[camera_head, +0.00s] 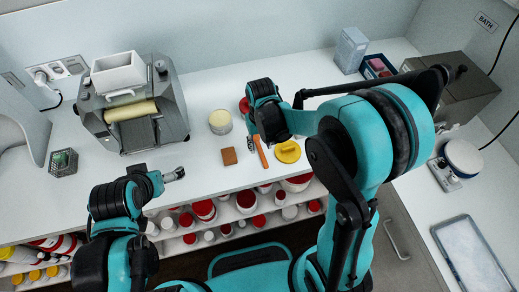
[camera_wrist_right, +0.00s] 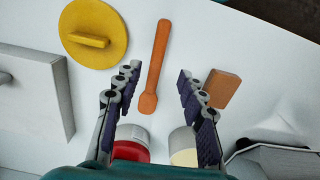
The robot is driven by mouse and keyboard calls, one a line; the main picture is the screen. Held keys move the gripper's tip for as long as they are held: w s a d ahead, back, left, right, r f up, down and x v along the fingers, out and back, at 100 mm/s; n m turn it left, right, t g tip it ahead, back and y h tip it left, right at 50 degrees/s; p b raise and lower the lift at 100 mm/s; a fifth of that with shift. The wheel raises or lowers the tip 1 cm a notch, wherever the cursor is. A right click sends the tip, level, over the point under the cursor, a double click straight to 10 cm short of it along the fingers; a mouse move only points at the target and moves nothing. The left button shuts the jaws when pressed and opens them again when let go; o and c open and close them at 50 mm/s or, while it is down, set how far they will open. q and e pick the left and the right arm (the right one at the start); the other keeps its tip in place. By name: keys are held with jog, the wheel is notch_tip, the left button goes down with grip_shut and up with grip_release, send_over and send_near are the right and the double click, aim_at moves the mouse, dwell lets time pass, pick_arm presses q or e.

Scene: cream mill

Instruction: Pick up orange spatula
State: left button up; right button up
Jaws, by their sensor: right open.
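The orange spatula (camera_head: 261,152) lies on the white counter near its front edge, partly hidden by my right gripper in the head view. In the right wrist view the whole spatula (camera_wrist_right: 155,68) shows, its wider end toward me, between the two fingers and touching neither. My right gripper (camera_wrist_right: 158,80) is open and empty above the counter; it also shows in the head view (camera_head: 268,138). My left gripper (camera_head: 175,174) is at the left, over the front edge, away from the spatula; its fingers are too small to tell whether they are apart.
A yellow disc with a handle (camera_wrist_right: 95,32) and a brown block (camera_wrist_right: 222,88) lie on either side of the spatula. A red-topped jar (camera_wrist_right: 130,145) and a cream-topped jar (camera_wrist_right: 184,148) stand close to the gripper. A roller mill (camera_head: 133,105) stands at left. Shelves below hold jars.

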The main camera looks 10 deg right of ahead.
aim_at(262, 154)
jog(key=f, duration=0.1)
jog(key=f+b, duration=0.1)
jog(key=f, duration=0.3)
jog(key=shift+w+d, duration=0.1)
jog(key=shift+d, duration=0.15)
jog(key=shift+r, duration=0.1)
grip_shut()
jog(key=shift+r, duration=0.1)
